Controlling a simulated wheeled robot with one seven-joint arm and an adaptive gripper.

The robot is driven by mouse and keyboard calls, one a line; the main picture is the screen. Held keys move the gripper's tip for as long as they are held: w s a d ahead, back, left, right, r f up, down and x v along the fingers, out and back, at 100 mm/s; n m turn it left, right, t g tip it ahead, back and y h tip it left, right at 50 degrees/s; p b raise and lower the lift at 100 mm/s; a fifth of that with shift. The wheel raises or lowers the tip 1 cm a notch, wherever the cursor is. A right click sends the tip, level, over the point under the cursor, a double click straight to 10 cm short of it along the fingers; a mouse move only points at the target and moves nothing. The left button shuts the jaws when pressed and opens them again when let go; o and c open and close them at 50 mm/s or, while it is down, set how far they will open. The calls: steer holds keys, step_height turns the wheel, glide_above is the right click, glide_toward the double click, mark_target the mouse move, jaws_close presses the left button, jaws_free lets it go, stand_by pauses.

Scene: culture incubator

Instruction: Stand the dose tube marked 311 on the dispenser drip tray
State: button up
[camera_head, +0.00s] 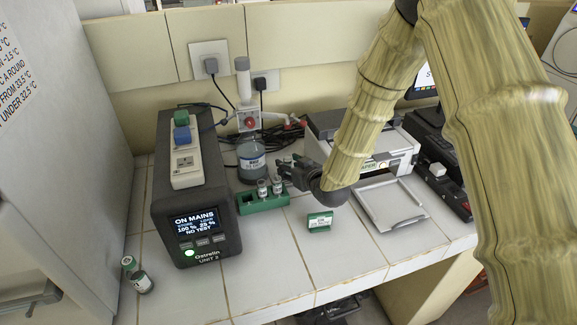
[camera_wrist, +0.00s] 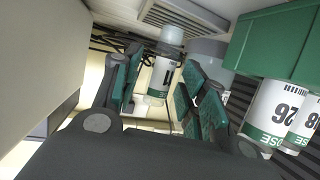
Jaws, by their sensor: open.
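My gripper (camera_head: 287,172) is open at the back of the counter, just right of the green rack (camera_head: 262,204). In the wrist view, a tube (camera_wrist: 163,77) with a white label and a green band lies between its parted fingertips (camera_wrist: 160,85). The label shows digits like "11"; the rest is hidden, and contact with the fingers is unclear. Two labelled tubes stand in the rack, at its middle (camera_head: 262,189) and right (camera_head: 277,185). In the wrist view, one of these reads like 26 (camera_wrist: 270,112). The dispenser bottle (camera_head: 251,160) stands behind the rack; its drip tray is not clearly visible.
A dark unit (camera_head: 209,240) with a lit screen stands left. The front-middle counter is clear.

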steer(key=shift+b+v, duration=0.55)
steer(key=shift+v, duration=2.4)
